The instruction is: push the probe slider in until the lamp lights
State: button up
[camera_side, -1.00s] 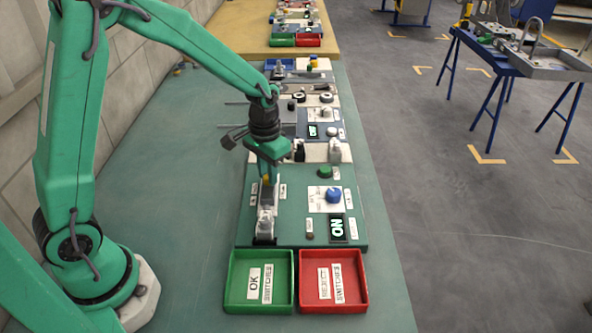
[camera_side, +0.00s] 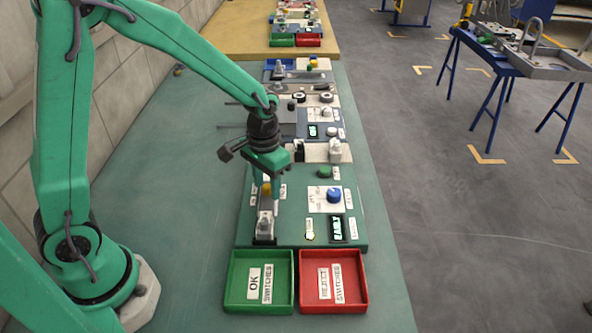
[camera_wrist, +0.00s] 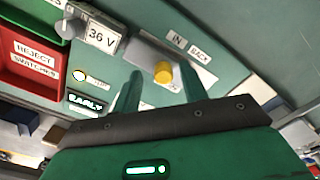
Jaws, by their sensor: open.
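The probe slider's yellow knob (camera_wrist: 163,72) stands on a pale track plate marked IN and BACK. My gripper (camera_wrist: 159,74) is open, one finger on each side of the knob; whether a finger touches it I cannot tell. The knob (camera_side: 266,188) also shows in the side view, just below my gripper's fingers.
A switch block marked 36 V (camera_wrist: 101,39) stands at the track's near end. A green OK tray (camera_side: 238,296) and a red reject tray (camera_side: 350,294) lie in front of the panel. A blue knob (camera_side: 333,195) stands to the right. The bench left of the panel is clear.

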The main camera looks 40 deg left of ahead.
aim_at(264, 188)
jog(key=shift+r, duration=3.9)
jog(key=s+a+r+t, duration=0.1)
jog(key=s+r+t, duration=0.1)
jog(key=s+r, duration=0.3)
jog(key=s+a+r+t, duration=0.2)
jog(key=s+r, duration=0.3)
jog(key=s, duration=0.5)
jog(key=shift+a+t, duration=0.25)
jog(key=shift+t, duration=0.55)
